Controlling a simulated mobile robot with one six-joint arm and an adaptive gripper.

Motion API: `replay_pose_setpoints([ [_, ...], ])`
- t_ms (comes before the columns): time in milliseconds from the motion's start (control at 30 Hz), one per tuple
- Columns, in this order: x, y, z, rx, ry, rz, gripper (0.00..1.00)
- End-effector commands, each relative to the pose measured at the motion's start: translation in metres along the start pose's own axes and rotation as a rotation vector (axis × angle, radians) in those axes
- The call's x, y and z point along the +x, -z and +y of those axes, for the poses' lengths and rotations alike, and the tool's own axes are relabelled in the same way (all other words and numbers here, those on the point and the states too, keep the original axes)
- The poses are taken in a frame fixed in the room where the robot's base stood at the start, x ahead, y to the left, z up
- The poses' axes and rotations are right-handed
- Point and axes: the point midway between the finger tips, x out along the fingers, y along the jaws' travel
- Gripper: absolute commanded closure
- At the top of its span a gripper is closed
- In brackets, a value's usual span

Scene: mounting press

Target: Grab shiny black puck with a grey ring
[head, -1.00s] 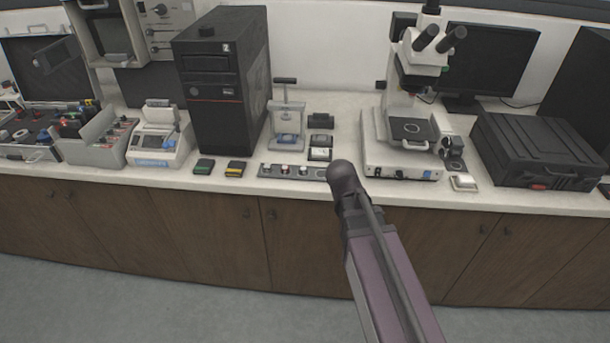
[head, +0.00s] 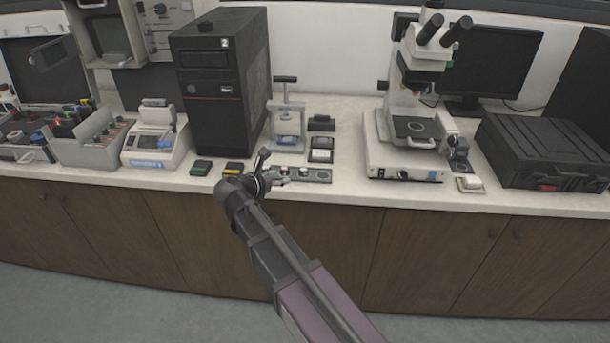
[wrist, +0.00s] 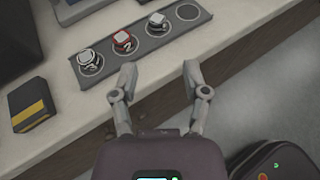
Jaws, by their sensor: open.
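A grey strip tray (wrist: 183,33) with a row of round wells lies on the bench in the wrist view. It holds three small pieces: a white-and-dark one (wrist: 89,60), a red-topped one (wrist: 123,40) and another white-and-dark one (wrist: 156,20); the right-end well is empty. I cannot tell which, if any, is the shiny black puck with a grey ring. My gripper (wrist: 160,72) is open and empty, its fingers apart on the near side of the tray. In the head view my arm partly hides the tray (head: 318,175).
A block with a yellow stripe (wrist: 33,105) lies left of the tray, and a green-topped block (head: 201,167) beyond it. A small press (head: 288,125) stands behind the tray, a microscope (head: 410,120) to the right. The bench's front edge is close to my gripper.

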Motion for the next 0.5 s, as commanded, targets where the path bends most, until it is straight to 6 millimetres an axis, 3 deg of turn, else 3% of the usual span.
replay_pose_setpoints([
  [500,0.0029,0.0002,0.0024,-0.016,-0.004,-0.008,0.41],
])
